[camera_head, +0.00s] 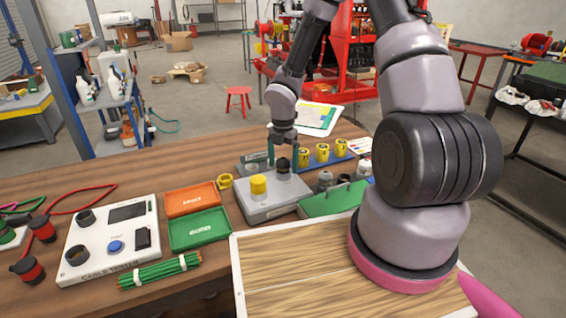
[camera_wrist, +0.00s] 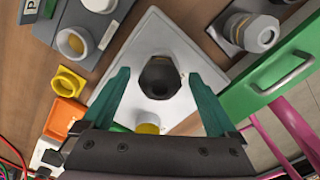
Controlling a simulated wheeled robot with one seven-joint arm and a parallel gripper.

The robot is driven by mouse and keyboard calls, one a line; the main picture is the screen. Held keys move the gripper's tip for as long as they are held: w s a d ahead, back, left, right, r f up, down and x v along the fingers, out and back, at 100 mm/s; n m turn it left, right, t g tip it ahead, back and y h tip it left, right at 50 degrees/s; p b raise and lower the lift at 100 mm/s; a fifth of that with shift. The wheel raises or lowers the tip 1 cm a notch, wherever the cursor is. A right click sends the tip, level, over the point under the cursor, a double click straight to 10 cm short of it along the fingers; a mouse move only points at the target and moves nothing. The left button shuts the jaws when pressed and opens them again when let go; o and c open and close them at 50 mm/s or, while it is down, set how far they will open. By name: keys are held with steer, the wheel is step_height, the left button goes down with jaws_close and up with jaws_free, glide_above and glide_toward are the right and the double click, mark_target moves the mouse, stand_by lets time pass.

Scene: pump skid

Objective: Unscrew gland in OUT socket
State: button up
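A black gland (camera_head: 283,166) stands upright on the pale grey socket block (camera_head: 272,208), beside a yellow cap (camera_head: 258,185). I cannot read any OUT label on the block. In the wrist view the black gland (camera_wrist: 160,77) sits near the middle of the block's light top (camera_wrist: 150,32), with the yellow cap (camera_wrist: 148,128) partly hidden behind my gripper body. My gripper (camera_head: 283,152) points down over the gland with its teal fingers apart. In the wrist view my gripper's fingers (camera_wrist: 157,78) stand on either side of the gland, with visible gaps.
A yellow ring (camera_head: 225,181) lies left of the block, near the orange tray (camera_head: 192,199) and green tray (camera_head: 200,232). A rail with yellow fittings (camera_head: 322,152) stands behind. A cable tester (camera_head: 108,243) is at left.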

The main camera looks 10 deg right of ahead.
steer(key=shift+r, duration=0.1)
step_height(320, 180, up, 10)
steer(key=shift+r, duration=0.1)
steer(key=s+d+r+m+t+h, duration=0.1)
steer(key=s+d+r+m, duration=0.25)
steer(key=r+m, duration=0.5)
steer(key=s+d+r+m+t, duration=0.2)
steer(key=s+r+m, duration=0.2)
steer(key=r+m, duration=0.45)
steer(key=s+r+m+t+y, duration=0.3)
steer(key=s+r+m+t, duration=0.1)
steer(key=s+r+m, duration=0.8)
steer(key=shift+s+d+r+m, duration=0.3)
steer(key=shift+r+m, duration=0.6)
steer(key=shift+m, duration=0.3)
